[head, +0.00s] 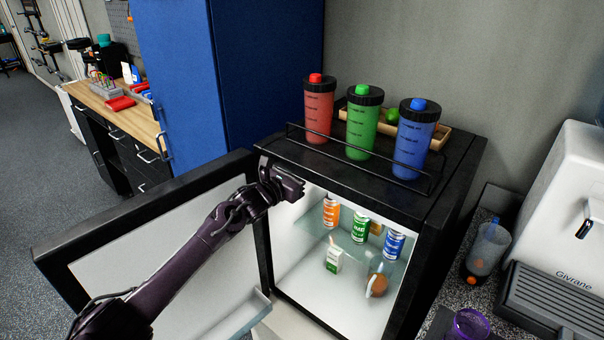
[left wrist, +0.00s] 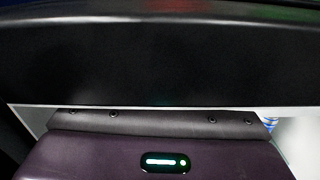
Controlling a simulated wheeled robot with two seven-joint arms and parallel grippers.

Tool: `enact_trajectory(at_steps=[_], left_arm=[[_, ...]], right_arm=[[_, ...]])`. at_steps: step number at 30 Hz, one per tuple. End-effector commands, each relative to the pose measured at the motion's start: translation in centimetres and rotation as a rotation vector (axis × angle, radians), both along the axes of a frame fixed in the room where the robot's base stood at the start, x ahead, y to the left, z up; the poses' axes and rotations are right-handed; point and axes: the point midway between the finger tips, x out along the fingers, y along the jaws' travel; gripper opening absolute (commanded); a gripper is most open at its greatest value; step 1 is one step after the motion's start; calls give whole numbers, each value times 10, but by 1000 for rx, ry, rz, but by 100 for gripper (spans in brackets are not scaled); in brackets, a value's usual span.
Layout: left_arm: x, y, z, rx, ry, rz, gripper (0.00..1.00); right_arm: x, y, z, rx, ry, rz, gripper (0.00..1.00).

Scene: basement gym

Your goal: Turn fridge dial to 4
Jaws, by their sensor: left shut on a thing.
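The small black fridge (head: 452,185) stands with its door (head: 135,255) swung open to the left. Its lit white inside shows in the head view. My left gripper (head: 298,188) reaches over the open door to the top left of the opening, just under the fridge's top edge. It is shut on what I take to be the dial. The dial itself and its number are hidden in both views. The left wrist view shows the black front edge of the fridge top (left wrist: 160,60) close above the purple gripper body. My right gripper is not in view.
Inside are an orange can (head: 331,212), a green can (head: 360,228), a blue can (head: 394,245) and a small carton (head: 334,260). Red (head: 318,112), green (head: 362,130) and blue (head: 414,142) shakers stand on top behind a rail. A blue cabinet (head: 175,85) stands behind the door.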

Motion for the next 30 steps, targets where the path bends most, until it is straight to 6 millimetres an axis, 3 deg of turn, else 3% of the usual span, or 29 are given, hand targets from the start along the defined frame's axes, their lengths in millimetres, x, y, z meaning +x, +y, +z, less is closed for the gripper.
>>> enact_trajectory(at_steps=[2, 12, 13, 17, 30], left_arm=[[0, 1, -3, 26, -24, 1, 7], [0, 0, 0, 38, -30, 1, 7], [0, 0, 0, 38, -30, 1, 34], [-1, 0, 0, 38, -30, 1, 51], [-7, 7, -1, 40, -32, 2, 51]], right_arm=[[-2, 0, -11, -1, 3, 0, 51], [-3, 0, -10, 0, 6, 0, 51], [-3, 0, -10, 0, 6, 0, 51], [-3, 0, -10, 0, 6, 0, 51], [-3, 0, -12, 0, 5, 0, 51]])
